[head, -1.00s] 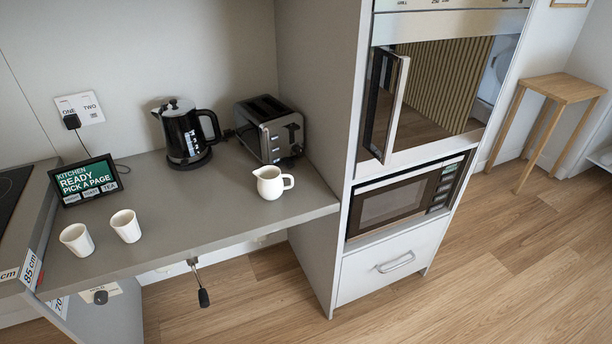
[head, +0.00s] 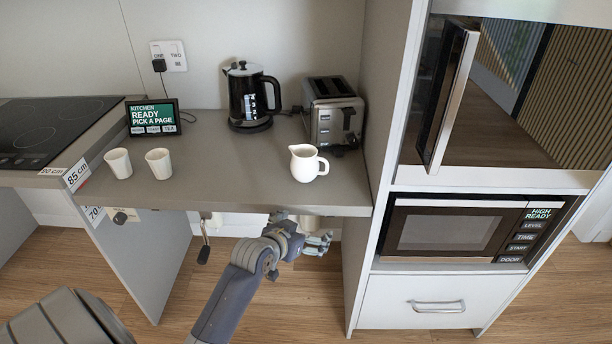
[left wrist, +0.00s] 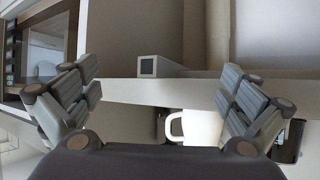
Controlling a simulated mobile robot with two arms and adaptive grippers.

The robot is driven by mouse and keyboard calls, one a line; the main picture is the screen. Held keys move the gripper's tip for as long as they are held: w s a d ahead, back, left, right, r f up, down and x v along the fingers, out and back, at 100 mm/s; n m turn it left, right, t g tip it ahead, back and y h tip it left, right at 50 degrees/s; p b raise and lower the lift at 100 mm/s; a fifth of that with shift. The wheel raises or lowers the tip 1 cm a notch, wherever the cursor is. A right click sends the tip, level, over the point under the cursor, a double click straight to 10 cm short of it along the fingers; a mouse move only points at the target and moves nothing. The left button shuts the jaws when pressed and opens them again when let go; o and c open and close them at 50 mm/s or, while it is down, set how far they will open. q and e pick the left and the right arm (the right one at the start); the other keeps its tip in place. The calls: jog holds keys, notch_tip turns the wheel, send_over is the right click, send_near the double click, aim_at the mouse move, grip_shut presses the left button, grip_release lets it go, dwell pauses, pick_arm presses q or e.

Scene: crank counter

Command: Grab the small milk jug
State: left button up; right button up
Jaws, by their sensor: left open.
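The small milk jug (head: 304,164) is white and stands upright on the grey counter, near its front edge, with its handle to the right. My left gripper (head: 319,243) is open and empty, in front of the counter and lower than its top in the picture, apart from the jug. In the left wrist view, which looks upside down, the open fingers (left wrist: 160,86) frame the counter edge. My right gripper is not in view.
A toaster (head: 334,116) stands behind the jug and a black kettle (head: 250,97) behind left. Two white cups (head: 158,163) and a small screen (head: 153,118) are further left. A tall cabinet side (head: 384,110) bounds the counter's right. A crank (head: 204,250) hangs below the counter.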

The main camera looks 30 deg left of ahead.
pick_arm(q)
notch_tip(320, 180, up, 5)
jog(key=t, duration=0.1)
jog(key=n+t+y, duration=0.1)
jog(key=t, duration=0.1)
send_near(307, 164)
jog(key=f, duration=0.1)
jog(key=w+d+f, duration=0.1)
jog(key=shift+w+d+f, duration=0.1)
jog(key=shift+w+f, duration=0.15)
jog(key=shift+f, duration=0.05)
jog(key=shift+w+a+r+t+y, duration=0.3)
jog(key=shift+w+a+r, duration=0.35)
jog(key=shift+w, duration=0.25)
jog(key=x, duration=0.3)
jog(key=shift+w+f, duration=0.15)
jog(key=shift+w, duration=0.1)
jog(key=shift+w+a+f, duration=0.1)
jog(key=shift+w, duration=0.4)
jog(key=shift+w+a, duration=0.1)
jog(key=shift+w, duration=0.45)
jog(key=x, duration=0.4)
jog(key=shift+a, duration=0.1)
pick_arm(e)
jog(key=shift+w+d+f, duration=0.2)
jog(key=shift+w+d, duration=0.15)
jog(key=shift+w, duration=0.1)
